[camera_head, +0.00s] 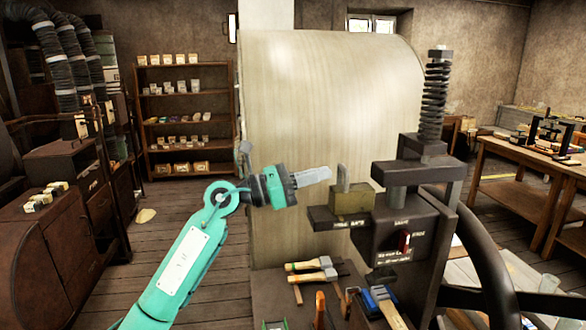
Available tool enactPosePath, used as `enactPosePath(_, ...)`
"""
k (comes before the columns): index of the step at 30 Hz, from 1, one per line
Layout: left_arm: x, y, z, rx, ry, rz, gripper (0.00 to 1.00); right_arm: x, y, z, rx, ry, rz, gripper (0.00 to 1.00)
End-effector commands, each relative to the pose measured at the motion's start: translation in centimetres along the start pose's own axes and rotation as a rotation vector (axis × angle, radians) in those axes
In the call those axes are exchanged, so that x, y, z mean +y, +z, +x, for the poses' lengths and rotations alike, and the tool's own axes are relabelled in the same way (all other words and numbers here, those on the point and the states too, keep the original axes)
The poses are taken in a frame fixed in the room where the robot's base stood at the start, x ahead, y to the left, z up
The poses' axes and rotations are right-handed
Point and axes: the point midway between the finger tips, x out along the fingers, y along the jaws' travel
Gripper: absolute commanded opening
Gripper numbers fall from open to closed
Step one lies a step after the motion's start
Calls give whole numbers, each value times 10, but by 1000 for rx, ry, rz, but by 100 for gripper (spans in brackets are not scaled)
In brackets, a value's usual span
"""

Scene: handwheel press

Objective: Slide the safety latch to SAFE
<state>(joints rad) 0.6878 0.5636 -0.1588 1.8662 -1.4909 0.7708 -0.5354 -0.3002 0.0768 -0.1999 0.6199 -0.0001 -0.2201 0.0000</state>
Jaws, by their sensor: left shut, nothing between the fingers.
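The safety latch appears to be an olive block (352,203) with an upright grey tab (343,178), on a dark rail (325,218) that juts left from the press (400,230). Small lettering on the rail front seems to include SAFE, but it is too small to read surely. My left gripper (326,173) comes in from the left, shut and empty. Its fingertips point right at about the tab's height and appear just left of the tab, with a small gap in the picture. My right gripper is out of view.
Hammers (312,268) and other hand tools lie on the dark bench below the rail. A large pale curved panel (325,100) stands behind. The press's threaded screw (434,95) rises at right, with a dark handwheel rim (490,260) beside it. Space left of the rail is clear.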

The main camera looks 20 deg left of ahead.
Motion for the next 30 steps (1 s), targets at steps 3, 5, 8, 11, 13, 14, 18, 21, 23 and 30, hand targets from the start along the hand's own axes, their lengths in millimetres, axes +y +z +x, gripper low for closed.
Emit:
enactPosePath(3,0,3,13,-1,0,-1,0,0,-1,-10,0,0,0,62)
enactPosePath(5,0,2,16,-1,-1,-1,0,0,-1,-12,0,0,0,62)
enactPosePath(8,0,1,20,-1,0,-1,0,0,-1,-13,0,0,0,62)
enactPosePath(11,0,0,21,0,0,0,0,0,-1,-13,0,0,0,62)
enactPosePath(13,0,0,21,0,0,0,0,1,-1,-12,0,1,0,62)
enactPosePath(14,0,0,20,0,0,0,0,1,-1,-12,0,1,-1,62)
enactPosePath(18,0,0,20,0,0,0,0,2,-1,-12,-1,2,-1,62)
enactPosePath(21,0,-1,26,-1,0,-1,0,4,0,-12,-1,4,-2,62)
enactPosePath(23,1,-2,33,-1,0,-1,0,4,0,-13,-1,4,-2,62)
enactPosePath(30,0,-8,63,-1,0,1,0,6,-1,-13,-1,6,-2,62)
